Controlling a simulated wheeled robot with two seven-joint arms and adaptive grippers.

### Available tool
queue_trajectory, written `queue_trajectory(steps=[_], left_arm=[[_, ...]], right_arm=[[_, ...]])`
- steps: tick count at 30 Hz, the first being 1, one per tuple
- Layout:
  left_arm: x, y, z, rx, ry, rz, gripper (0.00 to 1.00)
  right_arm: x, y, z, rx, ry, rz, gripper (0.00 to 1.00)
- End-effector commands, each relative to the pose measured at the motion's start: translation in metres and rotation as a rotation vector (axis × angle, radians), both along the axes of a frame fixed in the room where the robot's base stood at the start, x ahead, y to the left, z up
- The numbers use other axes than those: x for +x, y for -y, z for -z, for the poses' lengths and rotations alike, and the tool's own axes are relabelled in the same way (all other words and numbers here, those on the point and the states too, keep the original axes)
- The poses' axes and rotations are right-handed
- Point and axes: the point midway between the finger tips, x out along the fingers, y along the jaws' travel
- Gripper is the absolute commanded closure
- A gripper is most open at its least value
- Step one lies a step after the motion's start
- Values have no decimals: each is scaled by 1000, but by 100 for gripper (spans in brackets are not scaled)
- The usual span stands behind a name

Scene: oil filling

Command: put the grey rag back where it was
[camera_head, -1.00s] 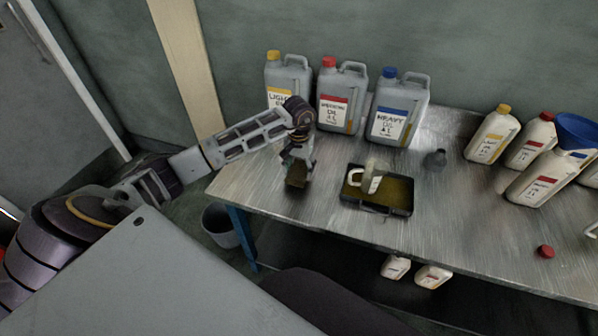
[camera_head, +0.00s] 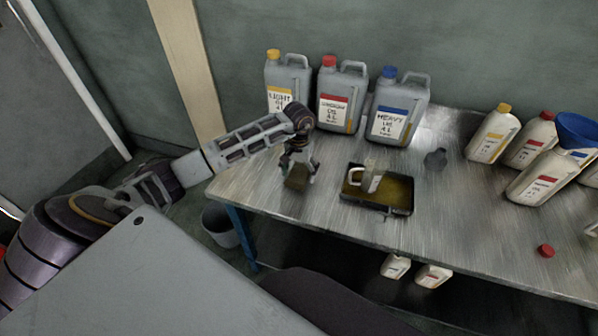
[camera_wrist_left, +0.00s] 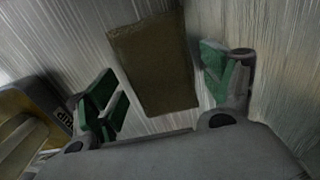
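The rag (camera_head: 296,183) lies on the metal bench near its left end, below the grey cans. It looks dark and brownish rather than plain grey. In the left wrist view the rag (camera_wrist_left: 152,62) is a flat rectangle on the bench, between the green-padded fingers and reaching beyond them. My left gripper (camera_head: 299,170) is just above it. In the left wrist view the gripper (camera_wrist_left: 163,92) is open, with a visible gap between each finger and the rag. My right gripper is not in view.
A black tray (camera_head: 398,211) with a clear jug (camera_head: 369,178) in it stands right of the rag. Large grey cans, including the yellow-capped one (camera_head: 278,83), stand behind. A small dark container (camera_head: 435,160) is right of the tray. The bench's front edge is near the rag.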

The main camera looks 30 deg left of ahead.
Motion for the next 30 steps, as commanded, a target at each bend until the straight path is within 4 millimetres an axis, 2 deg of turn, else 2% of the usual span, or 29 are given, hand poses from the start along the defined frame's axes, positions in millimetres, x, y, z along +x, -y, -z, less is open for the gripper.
queue_trajectory(steps=[14,30], left_arm=[[0,0,-5,-1,1,0,18],[1,0,-75,0,3,0,18]], right_arm=[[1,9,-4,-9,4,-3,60],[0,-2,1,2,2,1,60]])
